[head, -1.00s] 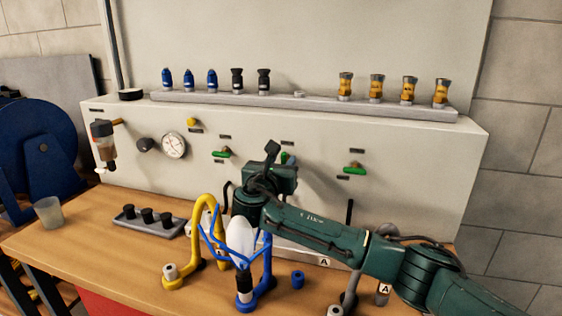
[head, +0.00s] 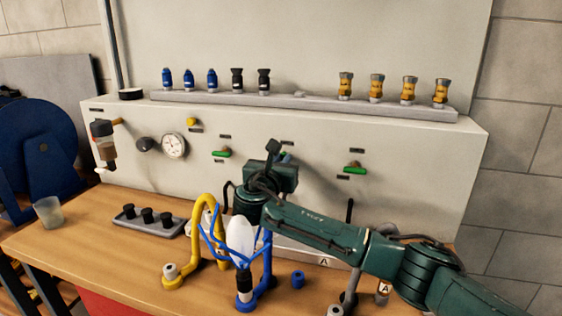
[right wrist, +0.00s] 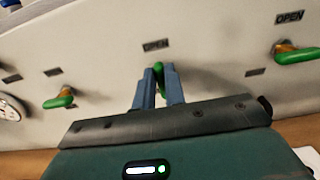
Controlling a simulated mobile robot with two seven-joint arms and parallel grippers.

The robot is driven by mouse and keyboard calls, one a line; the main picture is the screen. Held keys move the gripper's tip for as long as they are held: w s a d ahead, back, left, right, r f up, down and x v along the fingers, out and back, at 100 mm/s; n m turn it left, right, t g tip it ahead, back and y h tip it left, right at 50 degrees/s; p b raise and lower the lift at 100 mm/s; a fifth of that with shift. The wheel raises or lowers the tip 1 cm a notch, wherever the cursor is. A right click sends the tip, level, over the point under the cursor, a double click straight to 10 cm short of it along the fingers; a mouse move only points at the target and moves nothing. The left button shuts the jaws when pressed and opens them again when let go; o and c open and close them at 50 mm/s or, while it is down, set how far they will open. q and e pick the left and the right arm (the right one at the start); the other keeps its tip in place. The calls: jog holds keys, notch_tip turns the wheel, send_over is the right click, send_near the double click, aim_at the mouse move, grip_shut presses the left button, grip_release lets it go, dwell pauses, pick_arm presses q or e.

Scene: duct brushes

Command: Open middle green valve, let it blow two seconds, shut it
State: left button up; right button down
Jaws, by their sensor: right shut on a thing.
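The middle green valve (right wrist: 160,72) shows in the right wrist view as a narrow, upright green strip between my right gripper's fingers. My right gripper (right wrist: 159,85) is shut on this handle, below an OPEN label. In the head view my right gripper (head: 285,157) reaches the panel front, and its wrist hides most of the middle valve. The left green valve (head: 222,153) and right green valve (head: 355,169) have handles lying roughly level. They also show in the right wrist view, left (right wrist: 62,98) and right (right wrist: 297,55). My left gripper is not in view.
A gauge (head: 174,146) sits on the panel (head: 400,150) at left. Below my arm, a yellow hooked stand (head: 198,225) and a blue stand (head: 246,301) with a white piece crowd the bench (head: 110,250). A dark tray (head: 128,222) and clear cup (head: 48,212) stand left.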

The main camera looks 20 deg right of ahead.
jog(key=shift+s+d+f+m+p, duration=0.15)
jog(key=shift+m+p, duration=0.05)
jog(key=shift+m, duration=1.55)
jog(key=shift+s+d+f+m+p, duration=0.1)
jog(key=shift+m+p, duration=0.05)
jog(key=shift+m, duration=1.6)
jog(key=c, duration=1.5)
grip_release()
jog(key=shift+r, duration=0.1)
jog(key=shift+o, duration=0.2)
jog(key=v, duration=1.3)
